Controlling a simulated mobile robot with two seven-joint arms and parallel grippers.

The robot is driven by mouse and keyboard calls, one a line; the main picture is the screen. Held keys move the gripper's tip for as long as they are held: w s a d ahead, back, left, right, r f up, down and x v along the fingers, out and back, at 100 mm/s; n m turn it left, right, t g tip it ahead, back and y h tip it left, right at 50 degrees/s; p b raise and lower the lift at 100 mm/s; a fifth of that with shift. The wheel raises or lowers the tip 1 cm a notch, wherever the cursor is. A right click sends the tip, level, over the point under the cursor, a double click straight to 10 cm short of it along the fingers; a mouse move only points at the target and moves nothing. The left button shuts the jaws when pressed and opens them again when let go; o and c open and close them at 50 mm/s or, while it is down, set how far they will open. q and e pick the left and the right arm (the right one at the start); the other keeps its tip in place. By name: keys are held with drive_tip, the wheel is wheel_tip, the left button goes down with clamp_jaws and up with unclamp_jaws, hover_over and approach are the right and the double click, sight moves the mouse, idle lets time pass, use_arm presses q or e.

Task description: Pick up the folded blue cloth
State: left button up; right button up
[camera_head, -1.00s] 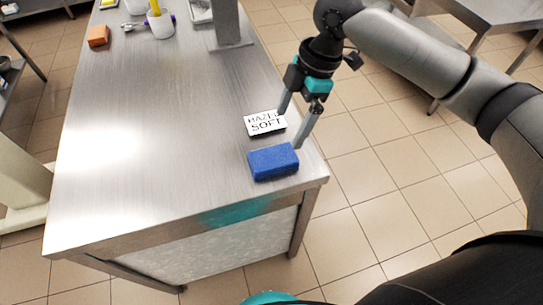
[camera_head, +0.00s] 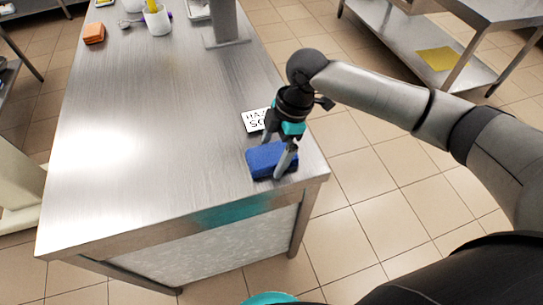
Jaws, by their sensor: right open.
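The folded blue cloth (camera_head: 262,162) lies flat near the right front corner of the steel table (camera_head: 140,170). My right gripper (camera_head: 272,160) is open, with its fingers reaching down at the cloth. One finger overlaps the cloth's right part and the other is at its far edge. I cannot tell whether the fingers touch it. My left gripper is not in the picture.
A white lettered card (camera_head: 254,119) lies just behind the cloth, partly hidden by my gripper. An orange block (camera_head: 94,33), a white cup (camera_head: 157,21) and a metal post (camera_head: 223,22) stand at the far end. The table's middle is clear.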

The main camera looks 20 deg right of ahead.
sight(273, 154)
drive_tip(key=c, duration=1.1)
drive_tip(key=shift+r, duration=0.2)
drive_tip(key=shift+c, duration=0.2)
wheel_tip(273, 154, up, 20)
drive_tip(key=p, duration=0.3)
drive_tip(key=shift+f, duration=0.15)
